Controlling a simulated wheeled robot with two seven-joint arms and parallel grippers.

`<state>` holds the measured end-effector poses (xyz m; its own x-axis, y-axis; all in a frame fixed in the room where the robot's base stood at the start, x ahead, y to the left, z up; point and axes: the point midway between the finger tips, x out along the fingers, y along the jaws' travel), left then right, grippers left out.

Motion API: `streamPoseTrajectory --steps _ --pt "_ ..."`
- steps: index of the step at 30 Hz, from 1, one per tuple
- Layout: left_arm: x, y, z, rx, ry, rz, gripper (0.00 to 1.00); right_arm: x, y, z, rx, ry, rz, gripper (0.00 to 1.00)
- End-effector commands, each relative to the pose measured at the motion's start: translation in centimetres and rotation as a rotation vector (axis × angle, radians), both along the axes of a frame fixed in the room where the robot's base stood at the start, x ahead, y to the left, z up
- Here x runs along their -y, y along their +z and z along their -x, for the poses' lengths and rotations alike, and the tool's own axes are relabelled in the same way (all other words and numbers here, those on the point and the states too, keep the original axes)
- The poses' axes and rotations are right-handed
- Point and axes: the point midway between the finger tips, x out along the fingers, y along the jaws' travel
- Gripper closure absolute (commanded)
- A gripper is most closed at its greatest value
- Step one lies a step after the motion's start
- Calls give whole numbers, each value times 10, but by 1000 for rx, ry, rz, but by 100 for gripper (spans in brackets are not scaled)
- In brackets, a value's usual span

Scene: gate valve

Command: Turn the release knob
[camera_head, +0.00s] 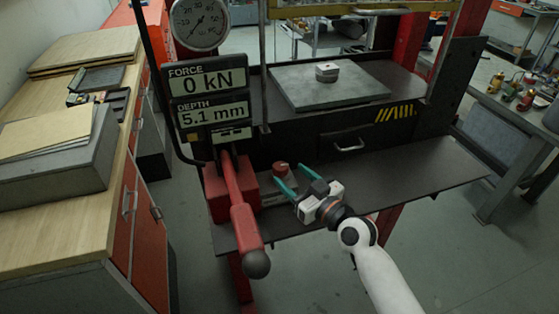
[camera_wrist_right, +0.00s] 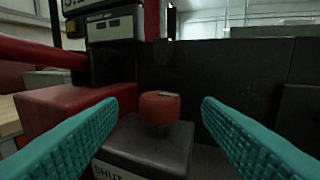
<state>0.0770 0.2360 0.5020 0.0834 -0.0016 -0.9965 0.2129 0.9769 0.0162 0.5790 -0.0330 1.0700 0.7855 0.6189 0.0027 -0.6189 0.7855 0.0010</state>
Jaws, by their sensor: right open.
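The release knob (camera_head: 281,170) is a small red round knob on a short stem. It stands on a dark block on the press's front shelf, right of the red pump housing. In the right wrist view the knob (camera_wrist_right: 160,108) is near the middle, and the block's front label reads "SHUT". My right gripper (camera_head: 284,177) has teal fingers. They are open and point at the knob, one on each side in the picture. In the right wrist view the fingers (camera_wrist_right: 160,118) are wide apart, with clear gaps to the knob. My left gripper is in neither view.
A red pump lever (camera_head: 240,215) with a black ball end sticks out left of the knob. Above it, a display (camera_head: 208,95) reads 0 kN and 5.1 mm, below a round gauge (camera_head: 200,22). A metal plate (camera_head: 327,88) carries a small part. The shelf's right side (camera_head: 420,175) is clear.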

Motion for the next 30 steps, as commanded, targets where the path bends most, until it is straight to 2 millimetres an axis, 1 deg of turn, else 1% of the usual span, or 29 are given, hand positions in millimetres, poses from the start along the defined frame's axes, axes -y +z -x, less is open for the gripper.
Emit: streamPoseTrajectory --steps 1,3,9,15,23,26,30 --pt "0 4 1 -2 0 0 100 -8 4 -9 0 2 -1 41" --pt "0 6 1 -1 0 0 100 -17 2 -20 0 1 -1 41" --pt "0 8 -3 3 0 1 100 -35 1 -44 0 1 0 41" --pt "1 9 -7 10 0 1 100 -44 0 -54 0 2 1 41" --pt "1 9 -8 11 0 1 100 -44 0 -54 0 2 1 41" --pt "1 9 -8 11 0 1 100 -44 0 -54 0 2 1 55" --pt "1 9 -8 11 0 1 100 -44 0 -54 0 2 1 78"
